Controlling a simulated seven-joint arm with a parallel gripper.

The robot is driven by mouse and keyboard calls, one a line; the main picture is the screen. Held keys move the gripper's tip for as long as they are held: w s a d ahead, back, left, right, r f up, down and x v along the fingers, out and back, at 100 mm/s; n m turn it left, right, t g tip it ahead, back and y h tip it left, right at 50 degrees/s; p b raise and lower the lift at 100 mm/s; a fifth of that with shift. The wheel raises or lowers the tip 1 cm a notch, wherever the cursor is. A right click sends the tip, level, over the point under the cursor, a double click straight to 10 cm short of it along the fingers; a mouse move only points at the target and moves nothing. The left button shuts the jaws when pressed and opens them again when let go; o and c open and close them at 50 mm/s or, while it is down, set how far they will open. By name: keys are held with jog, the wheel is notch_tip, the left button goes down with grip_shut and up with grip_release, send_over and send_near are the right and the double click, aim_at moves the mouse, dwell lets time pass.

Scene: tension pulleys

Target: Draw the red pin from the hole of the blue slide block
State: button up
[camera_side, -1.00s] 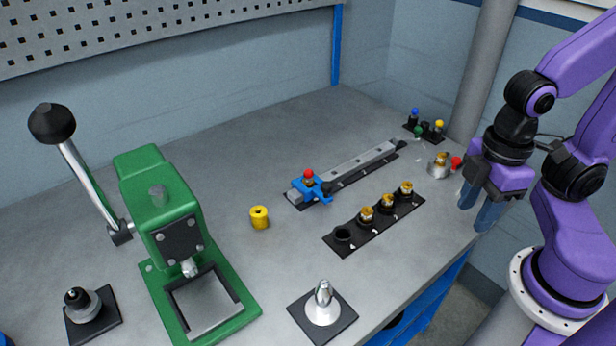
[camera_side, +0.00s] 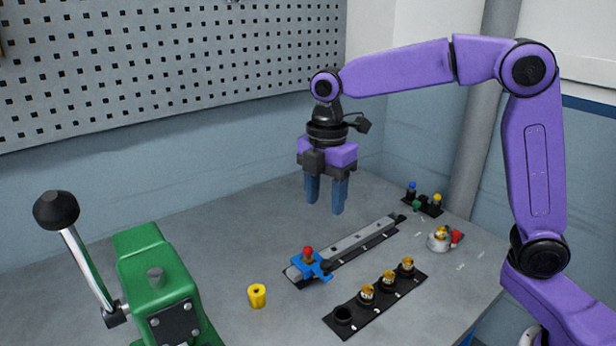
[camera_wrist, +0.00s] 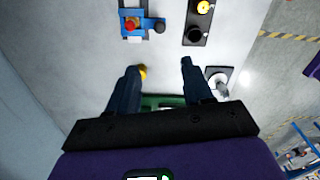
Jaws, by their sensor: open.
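The red pin (camera_side: 308,251) stands upright in the blue slide block (camera_side: 318,269), with its round red head on top. The block sits at the near left end of a grey rail (camera_side: 362,236). My gripper (camera_side: 325,208) is open and empty, pointing down, high above the table behind the rail. In the wrist view my two fingers (camera_wrist: 157,68) are apart with nothing between them. There the red pin (camera_wrist: 130,24) and the blue block (camera_wrist: 131,17) show near the top, beyond the fingertips. The pin's shaft inside the block is hidden.
A black strip (camera_side: 372,307) with several cups, some holding brass pulleys, lies in front of the rail. A yellow cylinder (camera_side: 257,296) stands left of it. A green press (camera_side: 155,275) with a lever is at the left. Small coloured pegs (camera_side: 437,202) stand at the back right.

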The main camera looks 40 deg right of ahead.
jog(key=n, duration=0.2)
send_over(308, 247)
notch_tip(308, 247, down, 17)
jog(key=shift+r, duration=0.1)
dwell(0.5)
grip_shut()
